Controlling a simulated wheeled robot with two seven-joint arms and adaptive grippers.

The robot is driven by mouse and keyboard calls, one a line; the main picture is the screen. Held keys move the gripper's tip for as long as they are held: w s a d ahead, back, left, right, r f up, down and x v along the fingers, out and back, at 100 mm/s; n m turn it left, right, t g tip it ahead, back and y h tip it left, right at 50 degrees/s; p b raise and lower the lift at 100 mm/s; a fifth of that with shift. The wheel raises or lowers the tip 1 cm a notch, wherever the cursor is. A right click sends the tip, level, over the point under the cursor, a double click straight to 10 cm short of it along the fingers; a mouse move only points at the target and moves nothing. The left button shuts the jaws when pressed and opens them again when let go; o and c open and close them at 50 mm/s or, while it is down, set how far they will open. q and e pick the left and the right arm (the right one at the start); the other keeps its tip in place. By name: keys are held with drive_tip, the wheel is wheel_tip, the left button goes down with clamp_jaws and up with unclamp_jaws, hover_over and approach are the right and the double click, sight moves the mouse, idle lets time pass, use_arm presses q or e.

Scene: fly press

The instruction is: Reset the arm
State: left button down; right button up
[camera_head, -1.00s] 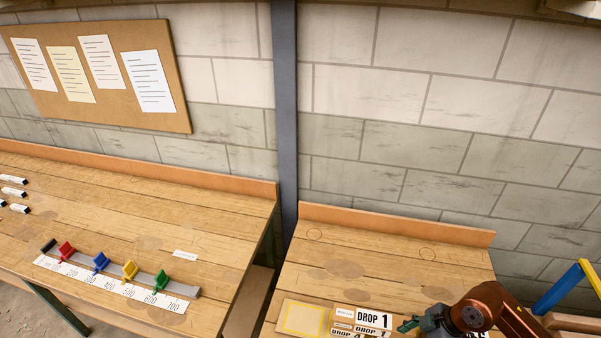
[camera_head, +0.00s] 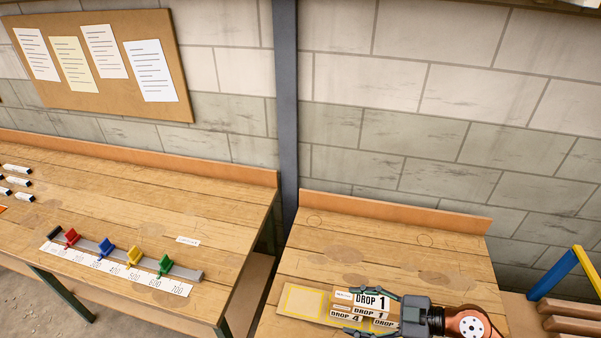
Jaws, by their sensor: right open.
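My right gripper (camera_head: 372,312) is at the bottom of the head view, over the front part of the right bench (camera_head: 330,240). I cannot tell whether the fingers touch the signs. The copper-coloured wrist of my right arm is at the lower right. My left gripper is not in view.
A yellow-outlined board (camera_head: 300,301) lies left of the signs. The left bench (camera_head: 130,190) holds a numbered rail (camera_head: 130,268) with red, blue, yellow and green sliders. A gap and a dark post (camera_head: 286,110) separate the benches. A blue and yellow frame (camera_head: 555,273) stands at right.

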drive_tip(key=w+r+m+t+y, duration=0.25)
drive_tip(key=r+t, duration=0.25)
drive_tip(key=r, duration=0.3)
drive_tip(key=w+d+r+m+t+h, duration=0.4)
drive_tip(key=w+d+m+t, duration=0.1)
drive_tip(key=d+t, duration=0.3)
drive_tip(key=w+d+f+m+t+h, duration=0.2)
drive_tip(key=d+f+m+h, duration=0.2)
drive_tip(key=d+m+h, duration=0.45)
drive_tip(key=s+d+f+m+g+h, duration=0.2)
drive_tip(key=d+f+g+h, duration=0.1)
drive_tip(key=d+f, duration=0.35)
drive_tip(key=s+d+f+m+g+h, duration=0.1)
drive_tip(key=s+d+f+g+h, duration=0.3)
drive_tip(key=f, duration=0.4)
drive_tip(key=s+a+f+n+g+y, duration=0.1)
drive_tip(key=s+a+f+g+y, duration=0.3)
drive_tip(key=s+f, duration=0.6)
drive_tip(key=s+a+f+g+h, duration=0.1)
drive_tip(key=s+a+f+g, duration=0.1)
drive_tip(key=s+f+g, duration=0.55)
drive_tip(key=s+a+f+n+y, duration=0.1)
drive_tip(key=s+f, duration=0.2)
drive_tip(key=f, duration=2.9)
drive_tip(key=s+f, duration=1.9)
drive_tip(key=shift+n+b, duration=0.4)
